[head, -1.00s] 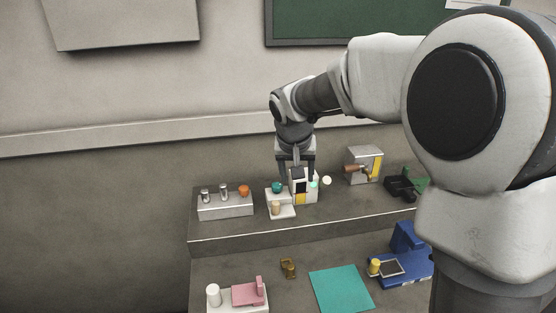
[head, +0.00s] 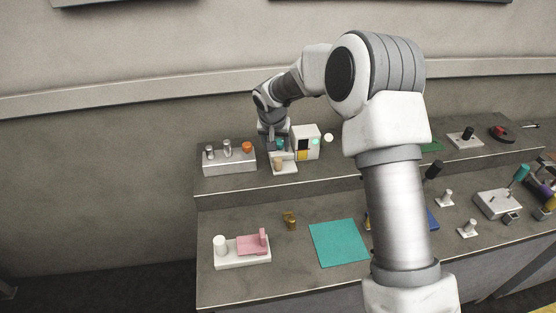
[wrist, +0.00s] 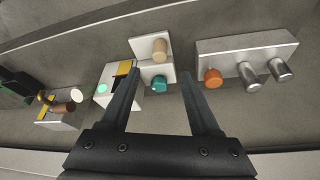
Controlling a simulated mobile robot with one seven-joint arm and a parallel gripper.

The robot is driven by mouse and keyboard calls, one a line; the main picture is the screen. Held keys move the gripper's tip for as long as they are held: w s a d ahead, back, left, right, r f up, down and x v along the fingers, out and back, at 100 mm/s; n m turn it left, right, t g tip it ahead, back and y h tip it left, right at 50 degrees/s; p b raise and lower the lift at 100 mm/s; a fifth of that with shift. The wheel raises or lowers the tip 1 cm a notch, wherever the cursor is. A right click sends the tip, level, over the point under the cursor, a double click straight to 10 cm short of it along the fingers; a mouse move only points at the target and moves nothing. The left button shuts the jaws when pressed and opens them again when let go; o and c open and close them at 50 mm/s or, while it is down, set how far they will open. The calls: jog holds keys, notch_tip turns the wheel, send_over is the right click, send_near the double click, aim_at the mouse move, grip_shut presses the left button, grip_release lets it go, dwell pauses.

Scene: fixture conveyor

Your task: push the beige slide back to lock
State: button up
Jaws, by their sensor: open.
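The beige slide (wrist: 160,48) is a short upright cylinder on a small white fixture (wrist: 143,47) with a teal knob (wrist: 160,84) behind it. In the head view the beige piece (head: 278,163) stands at the fixture's front, on the raised back shelf. My gripper (head: 277,143) points down over the back of this fixture. In the wrist view my open gripper (wrist: 161,80) has its two fingers apart, with the teal knob between them in the picture. The beige piece lies beyond the fingertips there. I cannot tell whether a finger touches the knob.
A white box (head: 306,142) with a yellow patch and green light stands close right of the fixture. A white block (head: 229,160) with two metal pegs and an orange knob (head: 247,147) stands left. A teal mat (head: 338,243) and a pink-topped fixture (head: 252,242) are on the lower bench.

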aim_at(278, 159)
jog(key=p+x, duration=0.1)
jog(key=x, duration=1)
jog(key=shift+w+f, duration=0.1)
grip_shut()
dwell(1.1)
